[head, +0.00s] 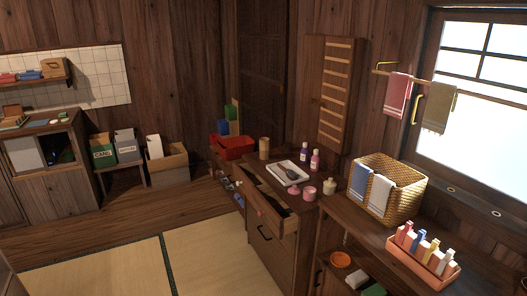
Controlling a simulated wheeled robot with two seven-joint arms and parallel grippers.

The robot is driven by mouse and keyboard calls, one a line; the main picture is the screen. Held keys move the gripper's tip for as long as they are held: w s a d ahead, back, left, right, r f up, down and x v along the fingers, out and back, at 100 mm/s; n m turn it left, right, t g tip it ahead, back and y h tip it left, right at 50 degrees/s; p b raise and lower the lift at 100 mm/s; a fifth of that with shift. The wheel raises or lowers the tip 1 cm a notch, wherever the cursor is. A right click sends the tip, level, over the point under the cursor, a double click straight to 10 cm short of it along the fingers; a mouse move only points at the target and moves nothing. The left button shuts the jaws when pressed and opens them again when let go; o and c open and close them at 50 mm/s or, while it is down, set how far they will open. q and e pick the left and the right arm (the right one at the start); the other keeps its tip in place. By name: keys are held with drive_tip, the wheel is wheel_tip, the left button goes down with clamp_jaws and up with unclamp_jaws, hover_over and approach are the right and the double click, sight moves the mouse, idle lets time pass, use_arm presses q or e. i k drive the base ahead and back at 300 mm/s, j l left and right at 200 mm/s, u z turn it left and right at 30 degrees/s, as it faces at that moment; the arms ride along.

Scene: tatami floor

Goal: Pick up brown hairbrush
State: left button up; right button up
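A small dark object with a rounded head (291,174) lies on a white tray (279,176) on top of the wooden cabinet in the middle of the view. It looks like a hairbrush, but it is too small to tell its brown colour surely. Below it a drawer (275,221) of the same cabinet stands pulled out, with dark contents that I cannot make out. Neither of my grippers is in view.
Bottles (315,160), pink jars (309,193) and a tan cup (264,148) stand around the tray. A wicker basket (404,188) and a terracotta rack (432,270) are on the right counter (337,220). The tatami floor (100,272) in front is clear.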

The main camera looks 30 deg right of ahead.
sight(291, 176)
drive_tip(key=z, duration=0.55)
drive_tip(key=i+j+z, duration=0.2)
drive_tip(key=i+z, duration=0.25)
drive_tip(key=i+j+z, duration=0.25)
drive_tip(key=z, duration=0.15)
drive_tip(key=i+j+z, duration=0.1)
drive_tip(key=i+j, duration=0.15)
drive_tip(key=i+j+z, duration=0.15)
drive_tip(key=j, duration=0.3)
drive_tip(key=i+j+z, duration=0.1)
drive_tip(key=i+j, duration=0.2)
drive_tip(key=i+j+z, duration=0.1)
drive_tip(key=j, duration=0.4)
drive_tip(key=i+j, duration=0.25)
drive_tip(key=j, duration=0.15)
drive_tip(key=i+j, duration=0.25)
drive_tip(key=j, duration=0.15)
drive_tip(key=i+j, duration=0.2)
drive_tip(key=j, duration=0.2)
